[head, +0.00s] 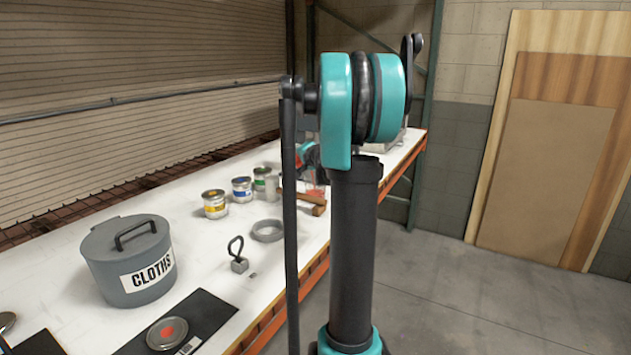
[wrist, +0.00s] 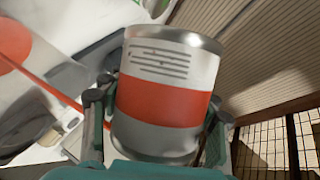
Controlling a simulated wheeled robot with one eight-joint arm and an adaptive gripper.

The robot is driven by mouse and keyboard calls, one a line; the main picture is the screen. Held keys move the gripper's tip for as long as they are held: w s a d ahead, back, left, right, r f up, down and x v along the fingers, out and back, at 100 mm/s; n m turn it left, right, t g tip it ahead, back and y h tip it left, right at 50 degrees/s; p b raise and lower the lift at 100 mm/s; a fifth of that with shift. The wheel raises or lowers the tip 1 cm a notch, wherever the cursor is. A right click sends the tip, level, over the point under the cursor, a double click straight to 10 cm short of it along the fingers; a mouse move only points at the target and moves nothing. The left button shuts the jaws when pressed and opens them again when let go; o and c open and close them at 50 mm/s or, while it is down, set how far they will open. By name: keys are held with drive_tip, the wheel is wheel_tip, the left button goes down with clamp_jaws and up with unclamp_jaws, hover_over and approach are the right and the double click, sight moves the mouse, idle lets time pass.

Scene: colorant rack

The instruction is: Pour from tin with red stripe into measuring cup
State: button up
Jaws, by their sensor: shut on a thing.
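The tin with the red stripe (wrist: 163,98) fills the middle of the wrist view, with a white band above the stripe and grey below. My gripper (wrist: 158,118) is shut on its sides, one finger at each edge. The tin's opening and contents are hidden from this angle. In the head view my arm covers most of the gripper; a small teal and red patch (head: 306,155) shows left of the arm. A clear vessel with red marks, seemingly the measuring cup (head: 314,189), stands on the bench below that patch, partly hidden. I cannot tell the tin's tilt.
Tins with yellow (head: 215,204), blue (head: 242,189) and green (head: 261,179) stripes stand along the bench. A wooden-handled tool (head: 308,200) lies beside the cup. A grey ring (head: 267,231), a small weight (head: 239,264), the cloths bin (head: 108,275) and a red-dotted lid (head: 167,333) are nearer.

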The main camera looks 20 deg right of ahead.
drive_tip(key=shift+d+r+m+t+y, duration=0.15)
drive_tip(key=shift+r+m+t+y, duration=0.25)
drive_tip(key=shift+m, duration=0.4)
idle(2.0)
drive_tip(key=n, duration=0.1)
drive_tip(key=f+n+g+h, duration=0.1)
drive_tip(key=shift+a+f+n, duration=0.2)
drive_tip(key=shift+a+n, duration=0.05)
drive_tip(key=shift+n, duration=0.05)
drive_tip(key=shift+d, duration=0.1)
drive_tip(key=shift+r+n+h, duration=0.4)
drive_tip(key=shift+n+h, duration=0.1)
drive_tip(key=shift+n, duration=0.1)
drive_tip(key=shift+a+f+n+g+h, duration=0.3)
drive_tip(key=shift+f+n+h, duration=0.2)
drive_tip(key=shift+n, duration=0.2)
drive_tip(key=shift+w+a+f+n+h+b, duration=0.1)
drive_tip(key=shift+a+f+n+h+b, duration=0.25)
drive_tip(key=shift+a+n, duration=0.2)
drive_tip(key=shift+w+a+f+n+h+b, duration=0.1)
drive_tip(key=shift+a+f+n+h+b, duration=0.3)
drive_tip(key=shift+f, duration=0.5)
drive_tip(key=shift+w+a+r+n+g+h+b, duration=0.15)
drive_tip(key=shift+a+r+n+h+b, duration=0.25)
drive_tip(key=shift+a+n, duration=0.25)
drive_tip(key=shift+s+a+r+n+g+h+b, duration=0.15)
drive_tip(key=shift+a+r+n+h+b, duration=0.1)
drive_tip(key=shift+a+r+n+h, duration=0.35)
